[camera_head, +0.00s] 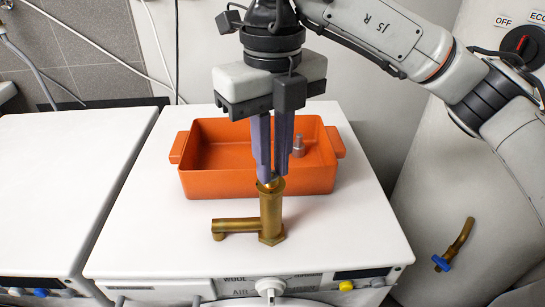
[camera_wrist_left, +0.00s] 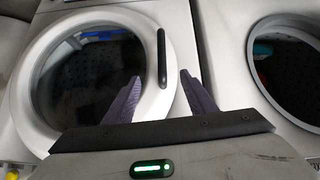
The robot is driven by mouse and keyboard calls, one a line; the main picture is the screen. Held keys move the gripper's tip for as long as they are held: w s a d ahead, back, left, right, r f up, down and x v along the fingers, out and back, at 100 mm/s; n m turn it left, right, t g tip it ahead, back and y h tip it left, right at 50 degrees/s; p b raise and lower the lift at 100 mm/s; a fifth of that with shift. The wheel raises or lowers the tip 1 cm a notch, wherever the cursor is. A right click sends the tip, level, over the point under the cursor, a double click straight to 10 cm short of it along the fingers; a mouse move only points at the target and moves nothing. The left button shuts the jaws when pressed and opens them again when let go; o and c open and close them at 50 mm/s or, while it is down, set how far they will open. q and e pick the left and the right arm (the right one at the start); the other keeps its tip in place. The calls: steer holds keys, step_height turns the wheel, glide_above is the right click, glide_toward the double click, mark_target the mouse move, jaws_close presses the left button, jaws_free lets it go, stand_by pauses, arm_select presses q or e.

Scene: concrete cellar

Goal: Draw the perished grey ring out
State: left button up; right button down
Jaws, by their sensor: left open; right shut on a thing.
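A brass tap body (camera_head: 271,215) stands upright on the white machine top, its spout pointing left. My right gripper (camera_head: 269,182) points straight down with its fingertips at the body's open upper end. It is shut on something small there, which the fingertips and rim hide. I cannot make out the grey ring in either view. A small grey metal cylinder (camera_head: 298,145) stands inside the orange tray (camera_head: 220,184), behind the tap body. My left gripper (camera_wrist_left: 160,86) is open and empty in the left wrist view, before a round machine door (camera_wrist_left: 158,105).
The tray stands close behind the tap body. The white top (camera_head: 140,240) is clear to the left and right. A second white machine (camera_head: 60,180) stands at left. A brass pipe with a blue handle (camera_head: 441,262) sticks out at right.

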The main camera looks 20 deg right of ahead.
steer(key=shift+r, duration=0.1)
steer(key=shift+r+p, duration=0.65)
steer(key=shift+r, duration=0.05)
steer(key=shift+r+p, duration=1.65)
steer(key=shift+r, duration=0.4)
steer(key=shift+f, duration=0.1)
